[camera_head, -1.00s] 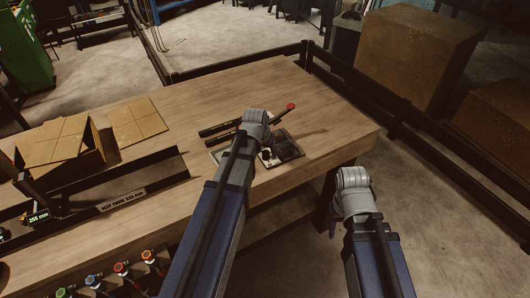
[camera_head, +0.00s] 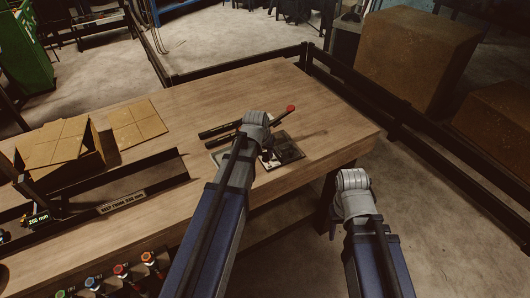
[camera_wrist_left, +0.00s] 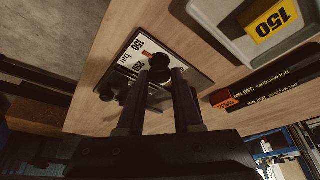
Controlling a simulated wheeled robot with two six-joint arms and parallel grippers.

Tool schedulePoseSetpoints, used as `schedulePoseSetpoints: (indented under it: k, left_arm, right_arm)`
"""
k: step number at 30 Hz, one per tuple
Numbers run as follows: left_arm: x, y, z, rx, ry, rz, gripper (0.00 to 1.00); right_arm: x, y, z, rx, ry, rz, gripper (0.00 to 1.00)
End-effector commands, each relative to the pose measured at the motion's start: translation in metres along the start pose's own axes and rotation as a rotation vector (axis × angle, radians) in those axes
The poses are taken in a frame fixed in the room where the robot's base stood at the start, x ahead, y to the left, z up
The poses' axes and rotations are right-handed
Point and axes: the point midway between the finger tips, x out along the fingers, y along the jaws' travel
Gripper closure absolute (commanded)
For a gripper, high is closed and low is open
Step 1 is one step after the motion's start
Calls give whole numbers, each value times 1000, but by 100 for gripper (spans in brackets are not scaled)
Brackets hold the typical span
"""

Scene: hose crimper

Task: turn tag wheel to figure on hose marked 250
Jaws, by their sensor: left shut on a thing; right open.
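My left gripper (camera_wrist_left: 166,78) is shut on the black knob (camera_wrist_left: 158,64) of the tag wheel. The wheel's plate (camera_wrist_left: 195,72) lies on the bench top, with figures such as 150 and the word "bar" in the left wrist view. A small red mark sits beside the knob near the 150. In the head view my left gripper (camera_head: 257,130) covers part of the plate (camera_head: 290,152).
A grey tray with a yellow 150 tag (camera_wrist_left: 272,22) stands near the plate. A cardboard box (camera_head: 62,150) and a dark rail (camera_head: 110,185) stand at the left. The far bench top is clear.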

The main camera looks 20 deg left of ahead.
Motion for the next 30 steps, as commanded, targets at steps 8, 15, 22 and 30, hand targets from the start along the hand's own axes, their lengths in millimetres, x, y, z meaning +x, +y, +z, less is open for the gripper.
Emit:
schedulePoseSetpoints:
  k: [8, 15, 22, 30]
  left_arm:
    - [0, 2, 0, -120, 0, -51, 100]
    - [0, 4, -1, -318, -1, -134, 100]
    - [1, 6, -2, -519, 0, -218, 100]
    - [2, 7, -4, -727, 0, -303, 100]
  right_arm:
    - [0, 0, 0, 0, 0, 0, 50]
    - [0, 0, 0, 0, 0, 0, 50]
    - [0, 0, 0, 0, 0, 0, 50]
    - [0, 0, 0, 0, 0, 0, 50]
